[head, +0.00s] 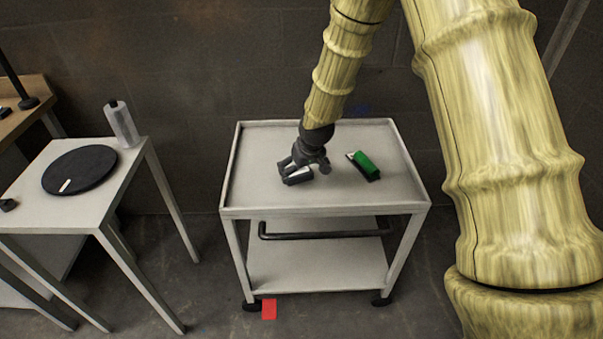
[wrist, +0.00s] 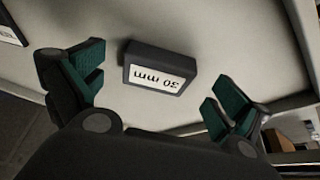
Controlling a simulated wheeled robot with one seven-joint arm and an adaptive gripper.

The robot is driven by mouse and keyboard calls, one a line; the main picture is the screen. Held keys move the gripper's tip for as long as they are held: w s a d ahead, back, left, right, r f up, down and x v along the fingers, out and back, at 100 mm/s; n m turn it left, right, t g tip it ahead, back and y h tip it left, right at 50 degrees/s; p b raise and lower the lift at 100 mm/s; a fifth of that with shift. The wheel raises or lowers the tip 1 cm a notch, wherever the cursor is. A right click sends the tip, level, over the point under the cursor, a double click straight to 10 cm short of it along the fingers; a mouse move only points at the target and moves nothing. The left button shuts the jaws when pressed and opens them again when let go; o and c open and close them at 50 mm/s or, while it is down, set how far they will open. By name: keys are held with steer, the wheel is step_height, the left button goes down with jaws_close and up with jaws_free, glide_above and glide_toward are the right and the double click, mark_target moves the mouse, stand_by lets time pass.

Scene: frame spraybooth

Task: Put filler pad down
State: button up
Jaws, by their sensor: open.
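The filler pad (wrist: 158,68) is a dark grey block with a white "30 mm" label, upside down in the wrist view. It appears to rest on the pale top of the cart (head: 260,205). My gripper (head: 303,166) is low over the cart's top, left of its middle. In the wrist view its two green-padded fingers are spread wide, one on each side of the pad, with clear gaps to it. In the head view the pad (head: 297,178) shows as a small dark and light piece at the fingers, partly hidden by them.
A green and black item (head: 375,160) lies on the cart right of my gripper. The cart has a raised rim. At left, a table (head: 98,205) holds a black disc (head: 80,170) and a pale bottle (head: 122,125). A red marker (head: 269,309) is on the floor.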

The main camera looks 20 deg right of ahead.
steer(key=v, duration=1)
steer(key=shift+s, duration=0.1)
